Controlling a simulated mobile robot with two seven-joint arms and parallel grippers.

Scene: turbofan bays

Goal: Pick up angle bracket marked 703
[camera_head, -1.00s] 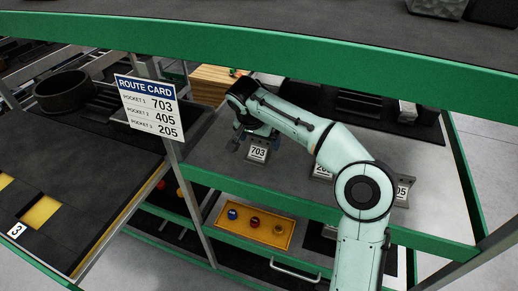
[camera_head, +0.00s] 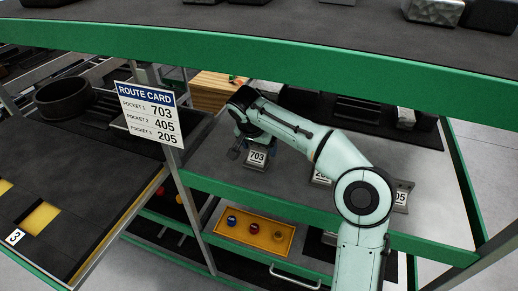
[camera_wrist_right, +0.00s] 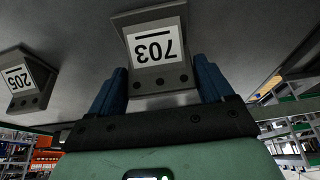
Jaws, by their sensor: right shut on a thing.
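The angle bracket marked 703 (camera_head: 257,157) is a grey metal piece with a white number label, on the grey shelf beside my right gripper (camera_head: 243,148). In the right wrist view the bracket (camera_wrist_right: 156,50) shows its label upside down, between the two blue fingers of my right gripper (camera_wrist_right: 160,92). The gripper is shut on the bracket's near end. I cannot tell any gap between the bracket and the shelf. My left gripper is not in view.
A bracket marked 205 (camera_wrist_right: 27,80) stands apart on the shelf. Another bracket, its label ending in 05 (camera_head: 401,197), is partly behind my right arm. A route card (camera_head: 148,113) hangs at the left post. Green shelf rails (camera_head: 260,204) run below and above the arm.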

